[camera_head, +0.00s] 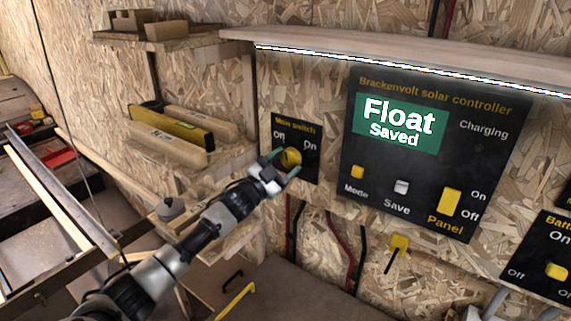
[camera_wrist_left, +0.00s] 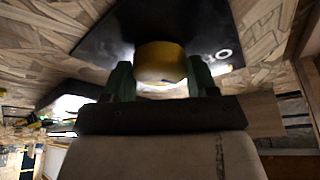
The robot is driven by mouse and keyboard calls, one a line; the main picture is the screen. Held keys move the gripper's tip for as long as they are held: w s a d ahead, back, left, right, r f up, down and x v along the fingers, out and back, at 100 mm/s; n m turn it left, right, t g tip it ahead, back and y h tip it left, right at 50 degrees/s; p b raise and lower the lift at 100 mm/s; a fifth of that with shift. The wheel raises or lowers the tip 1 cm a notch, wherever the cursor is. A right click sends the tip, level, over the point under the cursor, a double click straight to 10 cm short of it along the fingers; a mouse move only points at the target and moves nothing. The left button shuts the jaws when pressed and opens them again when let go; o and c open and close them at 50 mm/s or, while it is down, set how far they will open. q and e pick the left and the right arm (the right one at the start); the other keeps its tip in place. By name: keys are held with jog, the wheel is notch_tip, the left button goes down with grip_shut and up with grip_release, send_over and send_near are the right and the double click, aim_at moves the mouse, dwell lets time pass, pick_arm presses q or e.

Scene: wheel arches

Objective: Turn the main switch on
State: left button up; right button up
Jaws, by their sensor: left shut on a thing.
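The main switch is a yellow knob (camera_head: 290,157) on a black plate (camera_head: 308,170) marked Off at left and On at right. My left gripper (camera_head: 281,165) reaches it from the lower left, with its green fingers on either side of the knob. In the left wrist view the yellow knob (camera_wrist_left: 160,62) sits between the two green fingertips (camera_wrist_left: 160,80), and the gripper is shut on it. Which way the knob points cannot be told, as the fingers partly cover it. My right gripper is not in view.
The solar controller panel (camera_head: 430,150) to the right reads Float, Saved. A yellow panel switch (camera_head: 450,202) and a battery switch (camera_head: 556,271) are further right. A shelf (camera_head: 215,150) with a spirit level (camera_head: 172,127) stands left. A yellow-headed item (camera_head: 399,243) is below the panel.

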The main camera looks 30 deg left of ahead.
pick_arm(q)
jog(key=m+g+h, duration=0.1)
jog(key=m, duration=0.2)
jog(key=shift+a+r+m+p, duration=0.1)
jog(key=shift+r+m+p, duration=0.05)
jog(key=shift+m+p, duration=0.25)
jog(key=m+g+p, duration=0.1)
jog(key=m, duration=0.2)
jog(key=shift+r+g+h, duration=0.1)
jog(key=shift+g+h, duration=0.2)
jog(key=m+g+p, duration=0.1)
jog(key=m+p, duration=0.1)
jog(key=m, duration=0.2)
jog(key=shift+g, duration=0.3)
jog(key=shift+m+g+p, duration=0.4)
jog(key=shift+m+p, duration=0.4)
jog(key=shift+m, duration=0.3)
jog(key=o, duration=0.9)
